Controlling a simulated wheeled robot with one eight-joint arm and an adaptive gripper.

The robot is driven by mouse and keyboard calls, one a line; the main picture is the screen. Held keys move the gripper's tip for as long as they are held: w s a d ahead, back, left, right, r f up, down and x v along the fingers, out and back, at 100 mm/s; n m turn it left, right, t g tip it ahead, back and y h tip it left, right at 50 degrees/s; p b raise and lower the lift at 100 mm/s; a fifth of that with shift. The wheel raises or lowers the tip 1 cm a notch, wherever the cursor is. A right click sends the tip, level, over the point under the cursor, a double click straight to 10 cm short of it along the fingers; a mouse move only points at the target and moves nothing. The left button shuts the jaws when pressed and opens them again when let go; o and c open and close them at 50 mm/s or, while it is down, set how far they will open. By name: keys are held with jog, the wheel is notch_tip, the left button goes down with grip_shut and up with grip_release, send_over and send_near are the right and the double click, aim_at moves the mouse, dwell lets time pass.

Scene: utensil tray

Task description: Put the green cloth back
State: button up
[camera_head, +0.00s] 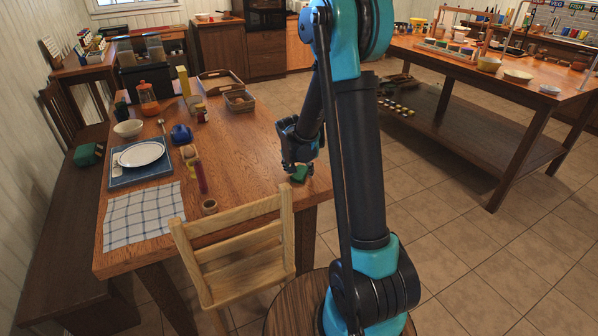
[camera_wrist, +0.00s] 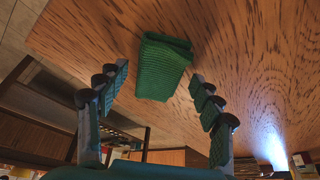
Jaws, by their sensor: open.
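A folded green cloth (camera_head: 300,173) lies on the wooden table (camera_head: 247,150) near its right edge. In the wrist view the green cloth (camera_wrist: 162,66) is ahead of the fingers, its layers visible, resting on the wood. My gripper (camera_head: 297,168) is just above and beside the cloth in the head view. In the wrist view my gripper (camera_wrist: 165,88) has its two fingers spread wide, one on each side of the cloth's near end, with nothing held between them. I cannot tell whether a finger touches the cloth.
A wooden chair (camera_head: 238,240) stands at the table's front. A checked cloth (camera_head: 144,214), a plate (camera_head: 141,154), a blue object (camera_head: 181,134), a wicker basket (camera_head: 239,100) and a wooden tray (camera_head: 218,82) are on the table. A dark green item (camera_head: 88,154) lies on the bench at left.

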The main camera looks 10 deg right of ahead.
jog(key=shift+r, duration=0.1)
jog(key=v, duration=1.2)
jog(key=s+d+f+n, duration=0.1)
jog(key=s+d+f, duration=0.1)
jog(key=s, duration=0.6)
jog(key=s+d+f+n+y, duration=0.1)
jog(key=s+d+f+n, duration=0.1)
jog(key=s, duration=0.7)
jog(key=s+d+f+n+y, duration=0.1)
jog(key=s+d+f+n, duration=0.1)
jog(key=s, duration=0.6)
jog(key=shift+s+d+f, duration=0.2)
jog(key=shift+s+f, duration=0.05)
jog(key=shift+f, duration=0.1)
